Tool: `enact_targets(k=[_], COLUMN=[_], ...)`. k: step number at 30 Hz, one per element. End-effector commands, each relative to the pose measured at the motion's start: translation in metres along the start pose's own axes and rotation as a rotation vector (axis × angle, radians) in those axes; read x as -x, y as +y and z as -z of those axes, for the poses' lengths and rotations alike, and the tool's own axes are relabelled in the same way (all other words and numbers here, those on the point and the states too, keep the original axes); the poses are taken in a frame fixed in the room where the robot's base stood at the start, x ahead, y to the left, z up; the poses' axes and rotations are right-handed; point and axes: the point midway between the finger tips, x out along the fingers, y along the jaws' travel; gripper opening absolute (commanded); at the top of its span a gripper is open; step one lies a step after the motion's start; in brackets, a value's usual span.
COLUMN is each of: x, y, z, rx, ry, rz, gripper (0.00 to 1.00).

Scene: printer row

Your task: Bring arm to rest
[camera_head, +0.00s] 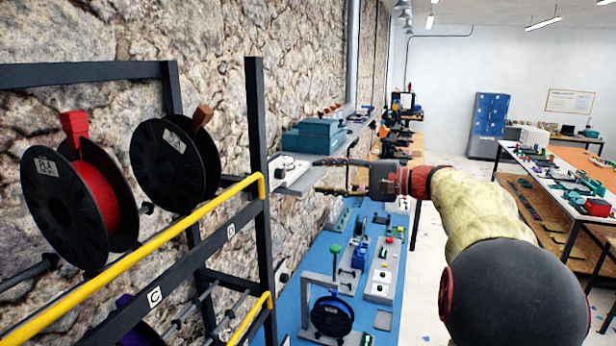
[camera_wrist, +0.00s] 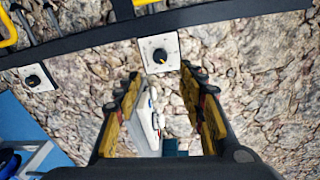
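My arm reaches in from the lower right in the head view, and my gripper (camera_head: 317,176) points left toward the stone wall, just right of the spool rack's dark post. In the wrist view my gripper (camera_wrist: 160,75) has its two fingers wide apart. Nothing is held between them. A white dial plate (camera_wrist: 159,52) on a dark rail shows beyond the fingertips in that view; I cannot tell its exact distance.
A rack with a yellow bar (camera_head: 150,245), a red spool (camera_head: 105,203) and a black spool (camera_head: 165,165) stands left. A blue bench (camera_head: 318,262) with devices lies below my gripper. A shelf with teal boxes (camera_head: 315,136) is behind it. Open floor lies right of the bench.

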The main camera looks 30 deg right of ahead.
Motion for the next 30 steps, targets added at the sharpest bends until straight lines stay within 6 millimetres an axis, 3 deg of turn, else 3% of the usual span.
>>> enact_targets(k=[6,25,28,30], x=[0.017,0.018,0.018,0.021], y=[0.0,0.002,0.029,0.064], z=[0.0,0.005,0.016,0.022], rx=[0.0,-0.005,-0.021,-0.047], ry=[0.0,0.018,0.059,0.087], rz=[0.0,-0.007,-0.083,-0.164], gripper=[0.4,0.4,0.4,0.4])
